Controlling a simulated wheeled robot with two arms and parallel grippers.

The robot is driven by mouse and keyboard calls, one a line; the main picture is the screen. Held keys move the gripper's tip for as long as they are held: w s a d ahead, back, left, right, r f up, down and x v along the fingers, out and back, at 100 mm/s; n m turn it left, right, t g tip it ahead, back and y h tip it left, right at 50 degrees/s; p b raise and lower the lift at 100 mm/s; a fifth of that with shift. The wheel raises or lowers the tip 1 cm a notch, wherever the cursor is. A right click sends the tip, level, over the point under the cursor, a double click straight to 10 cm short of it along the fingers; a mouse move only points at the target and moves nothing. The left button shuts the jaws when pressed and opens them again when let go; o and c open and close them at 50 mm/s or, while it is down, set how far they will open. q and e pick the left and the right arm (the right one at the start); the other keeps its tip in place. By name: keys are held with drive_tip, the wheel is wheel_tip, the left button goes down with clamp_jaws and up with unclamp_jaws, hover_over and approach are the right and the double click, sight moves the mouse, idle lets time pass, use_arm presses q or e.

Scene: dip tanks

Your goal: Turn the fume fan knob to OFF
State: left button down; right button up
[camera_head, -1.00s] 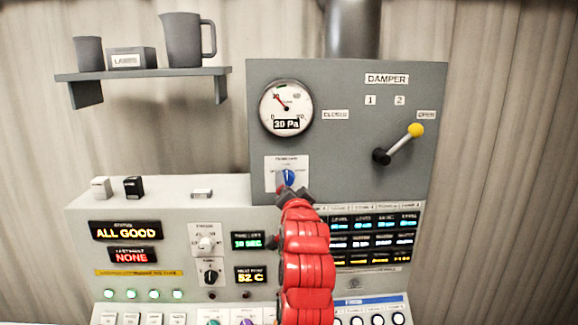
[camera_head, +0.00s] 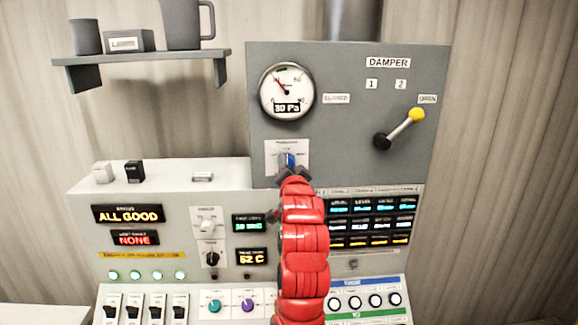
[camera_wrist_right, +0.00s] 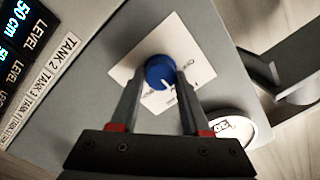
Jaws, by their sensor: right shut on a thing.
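The fume fan knob is a blue round knob (camera_head: 287,160) on a white label plate (camera_head: 272,152) at the lower left of the grey damper panel. It also shows in the right wrist view as a blue knob (camera_wrist_right: 159,70) with a white pointer mark. My right gripper (camera_wrist_right: 160,82) is shut on the knob, one finger on each side. In the head view my red right arm rises from below and the right gripper (camera_head: 290,172) covers the lower part of the knob. The plate's lettering is too small to read surely. My left gripper is not in view.
Above the knob is a round gauge (camera_head: 287,91) reading 30 Pa. A damper lever with a yellow ball (camera_head: 417,115) stands to the right, near the OPEN label. Switches and displays fill the lower console.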

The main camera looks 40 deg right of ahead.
clamp_jaws()
drive_tip(key=shift+a+r+n+g+b, duration=0.1)
drive_tip(key=shift+n+g+b, duration=0.05)
drive_tip(key=shift+n+b, duration=2.8)
drive_tip(key=shift+a+n+g+b, duration=0.1)
drive_tip(key=shift+n+g+b, duration=0.05)
drive_tip(key=shift+n+b, duration=2.8)
drive_tip(key=o, duration=1.1)
unclamp_jaws()
drive_tip(key=shift+w, duration=0.1)
drive_tip(key=shift+o, duration=0.2)
